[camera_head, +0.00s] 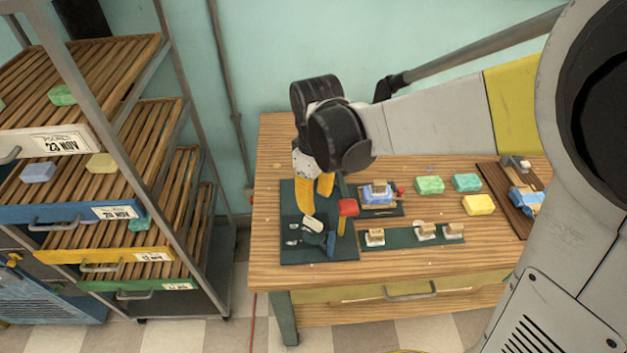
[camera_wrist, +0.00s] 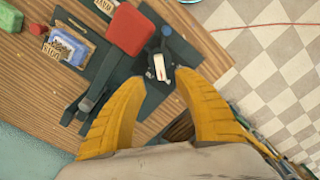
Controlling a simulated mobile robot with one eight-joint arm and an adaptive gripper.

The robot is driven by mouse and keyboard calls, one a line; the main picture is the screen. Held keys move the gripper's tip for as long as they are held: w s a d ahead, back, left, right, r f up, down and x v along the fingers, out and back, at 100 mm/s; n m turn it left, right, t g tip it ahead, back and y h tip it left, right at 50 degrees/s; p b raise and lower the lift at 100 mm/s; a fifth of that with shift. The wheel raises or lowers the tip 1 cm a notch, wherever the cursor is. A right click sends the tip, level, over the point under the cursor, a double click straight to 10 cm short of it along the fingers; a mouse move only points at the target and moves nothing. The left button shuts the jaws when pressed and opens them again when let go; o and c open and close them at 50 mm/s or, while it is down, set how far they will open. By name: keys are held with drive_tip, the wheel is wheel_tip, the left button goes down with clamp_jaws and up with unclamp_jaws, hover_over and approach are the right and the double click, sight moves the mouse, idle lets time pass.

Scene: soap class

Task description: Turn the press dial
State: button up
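The press stands on a dark green mat (camera_head: 290,252) at the left of the bench. Its red handle (camera_head: 348,207) is to the right of my gripper (camera_head: 315,200) in the head view. The handle also shows as a large red block (camera_wrist: 130,30) in the wrist view. A dark fitting with a small white plate (camera_wrist: 158,67), perhaps the dial, lies just beyond and between the tips of my gripper (camera_wrist: 160,76). The plate also shows in the head view (camera_head: 312,223). My yellow fingers are spread and empty, pointing down. Contact with the fitting cannot be told.
A blue soap piece (camera_head: 378,190) sits on a small mat behind the handle. Stamps (camera_head: 426,231) stand on a front strip. Green (camera_head: 429,185) and yellow (camera_head: 478,204) soaps lie to the right. A slatted drying rack (camera_head: 150,125) stands left of the bench.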

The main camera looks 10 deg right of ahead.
sight(316, 222)
wheel_tip(316, 222, down, 10)
drive_tip(key=b, duration=0.4)
drive_tip(key=shift+w+f, duration=0.1)
drive_tip(key=shift+f, duration=0.05)
clamp_jaws()
